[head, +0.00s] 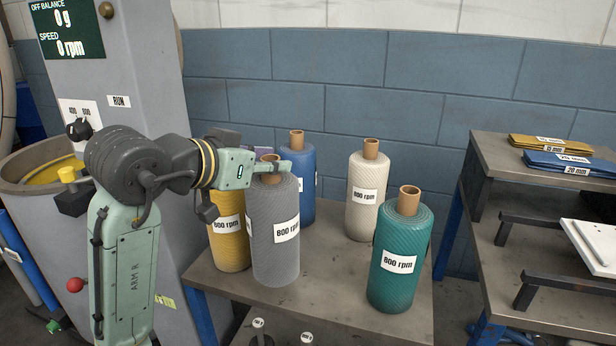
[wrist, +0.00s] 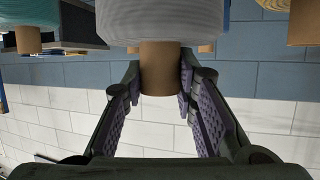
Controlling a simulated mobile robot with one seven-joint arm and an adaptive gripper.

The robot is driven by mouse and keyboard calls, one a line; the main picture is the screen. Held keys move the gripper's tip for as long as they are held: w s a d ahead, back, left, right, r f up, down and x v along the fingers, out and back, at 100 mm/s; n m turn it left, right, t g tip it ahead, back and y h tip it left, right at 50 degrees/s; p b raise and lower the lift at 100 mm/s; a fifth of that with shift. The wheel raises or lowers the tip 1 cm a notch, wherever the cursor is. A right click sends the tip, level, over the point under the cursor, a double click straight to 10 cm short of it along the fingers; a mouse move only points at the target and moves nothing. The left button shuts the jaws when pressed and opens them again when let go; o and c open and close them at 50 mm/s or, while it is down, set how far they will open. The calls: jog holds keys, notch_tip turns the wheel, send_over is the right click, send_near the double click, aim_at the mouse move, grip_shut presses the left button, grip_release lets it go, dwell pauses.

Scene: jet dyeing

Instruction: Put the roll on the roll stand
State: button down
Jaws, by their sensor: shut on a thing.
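A grey roll (head: 274,235) with an "800 rpm" label stands upright at the front left of the metal table (head: 335,280). My gripper (head: 272,168) is shut on the brown core at its top. In the wrist view the two fingers (wrist: 160,85) press on the core (wrist: 160,68) from both sides, with the pale roll body (wrist: 160,20) beyond. I cannot tell whether the roll's base touches the table. Black bars (head: 560,290) on the right rack may be the roll stand; I cannot tell for sure.
Yellow (head: 227,230), blue (head: 298,190), cream (head: 365,205) and teal (head: 398,265) rolls stand around it. The yellow one is close behind. A grey machine (head: 130,50) is at left. The right rack (head: 490,165) holds folded cloths (head: 565,160) and a white board (head: 595,245).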

aim_at(298, 179)
jog(key=w+d+f+p, duration=0.1)
jog(key=w+d+f, duration=0.1)
jog(key=d+f, duration=0.2)
jog(key=shift+d, duration=1)
jog(key=shift+w, duration=0.1)
jog(key=c, duration=1.3)
grip_release()
jog(key=shift+f, duration=0.1)
